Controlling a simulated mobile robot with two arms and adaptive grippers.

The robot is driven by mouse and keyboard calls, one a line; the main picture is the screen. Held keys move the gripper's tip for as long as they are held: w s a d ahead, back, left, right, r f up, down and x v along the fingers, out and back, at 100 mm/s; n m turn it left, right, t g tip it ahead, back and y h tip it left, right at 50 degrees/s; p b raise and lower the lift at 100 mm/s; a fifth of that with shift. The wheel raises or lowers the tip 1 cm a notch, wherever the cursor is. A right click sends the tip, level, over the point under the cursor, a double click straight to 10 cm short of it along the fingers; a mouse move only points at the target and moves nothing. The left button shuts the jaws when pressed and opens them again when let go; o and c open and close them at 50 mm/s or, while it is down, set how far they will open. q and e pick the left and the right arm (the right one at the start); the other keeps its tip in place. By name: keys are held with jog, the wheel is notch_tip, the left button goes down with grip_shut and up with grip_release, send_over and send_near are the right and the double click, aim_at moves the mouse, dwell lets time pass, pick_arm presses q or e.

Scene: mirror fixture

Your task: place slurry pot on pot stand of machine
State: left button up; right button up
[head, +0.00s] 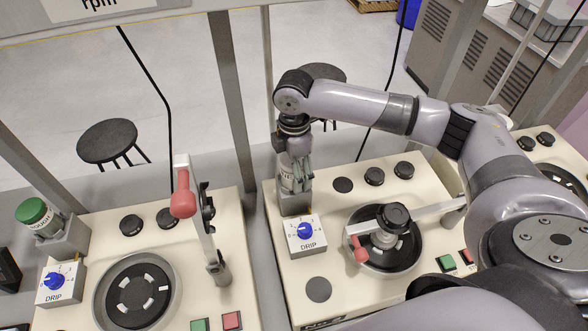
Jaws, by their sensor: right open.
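A white slurry pot (286,183) with dark lettering is at the grey pot stand (294,204) behind the DRIP box of the middle machine. It looks upright, and its lower part is down in the stand. My right gripper (296,178) points down at the pot from above, with its fingers open beside it. The gripper hides the pot's top, and I cannot tell whether a finger touches the pot. My left gripper is out of view.
A second pot with a green lid (35,211) sits in a stand on the left machine (225,275). The middle machine has a polishing wheel (418,245) with an arm and red handle (360,250) across it. A post (232,100) rises between the machines. Black stools (108,141) stand behind.

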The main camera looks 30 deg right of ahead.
notch_tip(320, 180, up, 10)
jog(key=b, duration=0.3)
jog(key=shift+r, duration=0.85)
jog(key=shift+f, duration=0.1)
